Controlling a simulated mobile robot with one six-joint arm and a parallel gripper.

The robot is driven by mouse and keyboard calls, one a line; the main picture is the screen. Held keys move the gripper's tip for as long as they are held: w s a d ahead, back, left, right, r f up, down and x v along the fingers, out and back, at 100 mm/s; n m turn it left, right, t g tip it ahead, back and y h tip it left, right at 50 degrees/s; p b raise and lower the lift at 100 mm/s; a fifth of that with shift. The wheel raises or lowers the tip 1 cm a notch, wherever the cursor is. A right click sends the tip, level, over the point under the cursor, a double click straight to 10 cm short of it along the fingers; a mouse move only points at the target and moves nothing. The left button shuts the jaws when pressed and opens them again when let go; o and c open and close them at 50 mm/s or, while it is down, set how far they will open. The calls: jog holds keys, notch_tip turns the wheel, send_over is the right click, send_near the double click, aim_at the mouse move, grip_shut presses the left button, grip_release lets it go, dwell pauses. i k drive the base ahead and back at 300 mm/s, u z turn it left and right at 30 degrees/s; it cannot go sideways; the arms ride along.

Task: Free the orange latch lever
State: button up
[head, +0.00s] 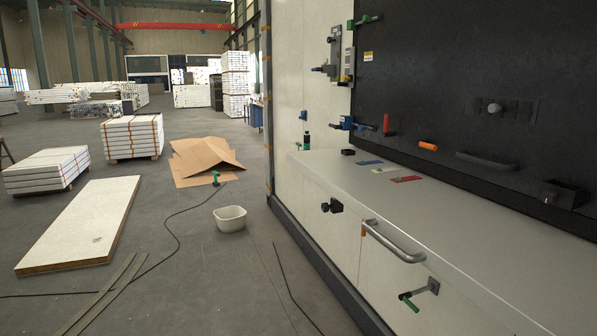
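An orange cylindrical grip (428,145) sits low on the dark back panel, just above the light ledge, and lies nearly level. Its mount is too small to make out. A smaller orange piece (363,230) shows at the left end of a grey bar handle (393,241) on the front face below the ledge. I cannot tell for certain which of these is the latch lever. No part of my gripper is in view.
The ledge (440,212) carries a red flat piece (405,179), a blue one (369,162) and a black block (348,152). A red upright lever (387,124) stands left of the orange grip. A white tub (230,219) and cables lie on the floor.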

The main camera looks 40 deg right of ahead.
aim_at(424, 144)
jog(key=z, duration=0.15)
jog(key=i, duration=1.85)
jog(key=z, duration=0.45)
